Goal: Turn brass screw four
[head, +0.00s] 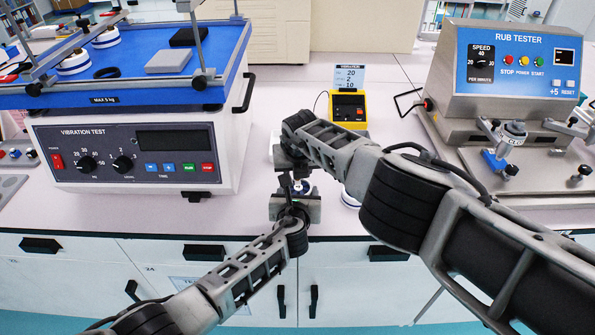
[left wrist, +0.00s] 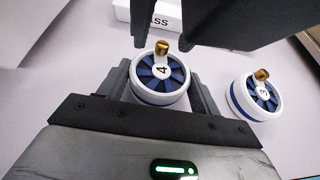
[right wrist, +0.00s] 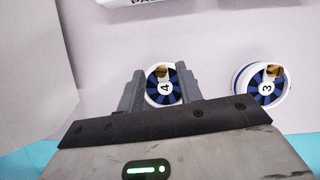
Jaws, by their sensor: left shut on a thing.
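Wheel four, a white round piece with a blue-and-black slotted top marked 4 (left wrist: 160,80), sits between the fingers of my left gripper (left wrist: 160,72), which is shut on it. Brass screw four (left wrist: 162,47) stands up at the wheel's far rim. My right gripper (right wrist: 160,72) is open above the wheel. Its dark fingertips show at the top of the left wrist view, apart on either side of the screw; contact cannot be told.
A similar wheel marked 3 (left wrist: 257,96) with its own brass screw stands to the right. A white block with partly hidden lettering (left wrist: 150,14) lies behind. The vibration tester (head: 135,155) stands left, the rub tester (head: 510,80) right, a small yellow device (head: 348,110) behind.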

